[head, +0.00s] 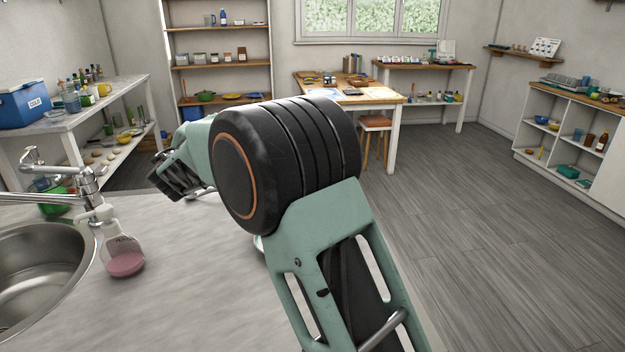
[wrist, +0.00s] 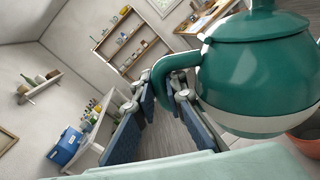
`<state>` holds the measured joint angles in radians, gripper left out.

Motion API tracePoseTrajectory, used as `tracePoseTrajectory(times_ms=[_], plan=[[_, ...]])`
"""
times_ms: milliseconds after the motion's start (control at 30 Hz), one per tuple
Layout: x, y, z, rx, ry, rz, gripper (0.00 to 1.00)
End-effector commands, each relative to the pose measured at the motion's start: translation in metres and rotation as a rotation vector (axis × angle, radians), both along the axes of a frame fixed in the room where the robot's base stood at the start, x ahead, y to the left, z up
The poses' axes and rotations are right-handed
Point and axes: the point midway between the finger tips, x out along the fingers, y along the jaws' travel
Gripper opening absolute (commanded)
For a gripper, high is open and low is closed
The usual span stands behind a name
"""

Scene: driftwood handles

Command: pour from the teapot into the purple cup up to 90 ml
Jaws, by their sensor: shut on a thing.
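The teapot (wrist: 255,75) is teal with a pale lower band and fills the right of the wrist view. Its curved handle (wrist: 172,66) lies between the fingers of my gripper (wrist: 163,92), which is shut on it. The teapot's spout is out of view, and I cannot tell surely how far it is tilted. In the head view my gripper (head: 178,182) is partly hidden behind my arm, and the teapot is hidden there. I cannot make out the purple cup in either view. A reddish-brown rounded thing (wrist: 307,138) shows below the teapot at the right edge of the wrist view.
The grey counter (head: 190,290) holds a sink (head: 35,280) with a tap (head: 88,185) and a soap bottle (head: 122,255) at left. Bare counter lies between the bottle and my arm. A side table with a blue box (head: 22,103) stands behind at left.

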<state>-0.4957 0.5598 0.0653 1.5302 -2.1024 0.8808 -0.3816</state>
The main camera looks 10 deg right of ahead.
Motion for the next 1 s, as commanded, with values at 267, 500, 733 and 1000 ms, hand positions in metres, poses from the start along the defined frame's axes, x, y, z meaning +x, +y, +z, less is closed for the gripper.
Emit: tracePoseTrajectory(times_ms=[267,500,733,1000], plan=[[-0.001,-0.004,0.006,0.019,-0.011,-0.001,0.0],[-0.001,-0.007,0.008,0.036,-0.014,-0.002,0.0],[-0.002,-0.011,0.009,0.053,-0.017,-0.002,0.0],[-0.002,-0.014,0.011,0.073,-0.021,-0.001,0.0]])
